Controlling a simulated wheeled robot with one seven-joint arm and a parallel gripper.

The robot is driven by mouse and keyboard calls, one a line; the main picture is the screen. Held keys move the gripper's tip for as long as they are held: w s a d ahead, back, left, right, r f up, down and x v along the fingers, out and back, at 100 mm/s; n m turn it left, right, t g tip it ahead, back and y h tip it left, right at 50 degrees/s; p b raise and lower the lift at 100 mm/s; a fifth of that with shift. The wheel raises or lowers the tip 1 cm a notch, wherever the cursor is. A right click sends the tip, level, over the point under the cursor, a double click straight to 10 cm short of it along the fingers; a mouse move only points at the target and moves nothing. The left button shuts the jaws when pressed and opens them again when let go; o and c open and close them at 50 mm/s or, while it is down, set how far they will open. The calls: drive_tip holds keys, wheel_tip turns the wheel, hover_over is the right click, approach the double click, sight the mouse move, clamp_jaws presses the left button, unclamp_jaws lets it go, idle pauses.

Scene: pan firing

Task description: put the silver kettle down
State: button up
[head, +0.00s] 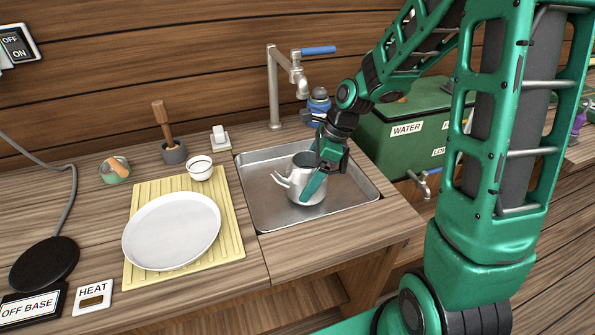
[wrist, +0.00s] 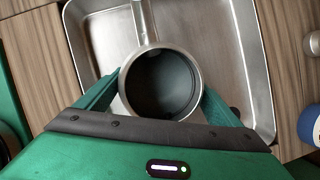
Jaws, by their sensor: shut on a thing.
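The silver kettle (head: 299,180) is in the metal sink (head: 252,200), upright, with its spout pointing left in the head view. My gripper (head: 323,178) reaches down from the right and is shut on the kettle. In the wrist view the kettle (wrist: 160,85) has an open, dark, empty-looking top, and the fingers of my gripper (wrist: 158,105) are on both sides of its body. The sink basin (wrist: 95,25) shows around it. I cannot tell whether the kettle's base touches the sink floor.
A tap (head: 274,90) with a blue lever stands behind the sink. A green water box (head: 405,130) is to the right. Left of the sink, a white plate (head: 172,230) lies on a yellow mat (head: 236,237), with a small white bowl (head: 200,168) behind it. A black disc (head: 45,264) is far left.

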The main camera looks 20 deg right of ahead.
sight(305, 161)
drive_tip(key=shift+w, duration=0.75)
drive_tip(key=w, duration=0.3)
drive_tip(key=shift+f, duration=0.25)
drive_tip(key=shift+s+f, duration=0.15)
drive_tip(key=shift+f, duration=0.15)
drive_tip(key=shift+f, duration=0.1)
drive_tip(key=o, duration=1.4)
drive_tip(key=shift+d+r, duration=0.1)
drive_tip(key=shift+r, duration=0.3)
drive_tip(key=s+d, duration=0.1)
drive_tip(key=d, duration=0.2)
drive_tip(key=s+d, duration=0.2)
drive_tip(key=d, duration=0.2)
drive_tip(key=s+d, duration=0.1)
drive_tip(key=d, duration=0.3)
drive_tip(key=shift+s+d+r, duration=0.15)
drive_tip(key=shift+s+r, duration=0.05)
drive_tip(key=shift+s, duration=0.2)
